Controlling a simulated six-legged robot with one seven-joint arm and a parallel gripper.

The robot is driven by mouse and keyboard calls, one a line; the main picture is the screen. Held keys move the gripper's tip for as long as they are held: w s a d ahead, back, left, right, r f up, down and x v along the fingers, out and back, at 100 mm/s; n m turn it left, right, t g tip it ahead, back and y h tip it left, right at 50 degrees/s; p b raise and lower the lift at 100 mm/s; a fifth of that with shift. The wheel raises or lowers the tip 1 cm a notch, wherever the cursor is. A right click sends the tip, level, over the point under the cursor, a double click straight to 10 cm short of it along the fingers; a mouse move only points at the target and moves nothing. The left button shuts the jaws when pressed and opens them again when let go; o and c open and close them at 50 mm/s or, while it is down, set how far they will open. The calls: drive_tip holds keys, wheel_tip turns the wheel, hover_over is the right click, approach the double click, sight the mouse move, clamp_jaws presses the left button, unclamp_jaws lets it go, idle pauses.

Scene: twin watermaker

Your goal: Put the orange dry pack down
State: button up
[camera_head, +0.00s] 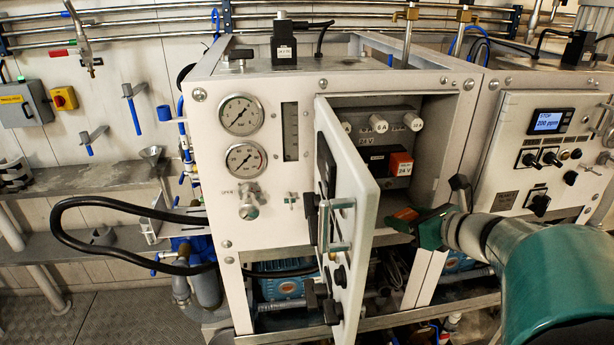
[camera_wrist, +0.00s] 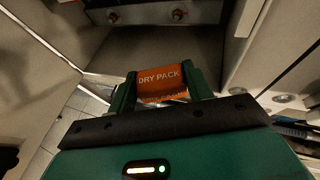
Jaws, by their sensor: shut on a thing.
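The orange dry pack (camera_wrist: 160,78), lettered "DRY PACK", is held between the two green fingers of my gripper (camera_wrist: 161,90) in the wrist view. A bare grey surface of the open cabinet lies beyond it. In the head view my gripper (camera_head: 418,222) is at the lower front of the cabinet's opening, right of the open door. A small orange-red part of the pack (camera_head: 405,214) shows at its tips. I cannot tell whether the pack touches the cabinet floor.
The white cabinet door (camera_head: 350,230) stands open toward me, left of my gripper. A control panel with a blue display (camera_head: 549,121) stands at right.

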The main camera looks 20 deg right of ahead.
sight(382, 217)
drive_tip(key=w, duration=0.3)
drive_tip(key=shift+w+a, duration=0.35)
drive_tip(key=shift+w, duration=0.05)
drive_tip(key=w, duration=0.3)
drive_tip(key=shift+a, duration=0.2)
drive_tip(key=shift+s+f, duration=0.1)
drive_tip(key=shift+f, duration=0.55)
drive_tip(key=shift+s+f, duration=0.1)
drive_tip(key=shift+f, duration=0.05)
drive_tip(key=o, duration=1)
drive_tip(key=shift+c, duration=0.2)
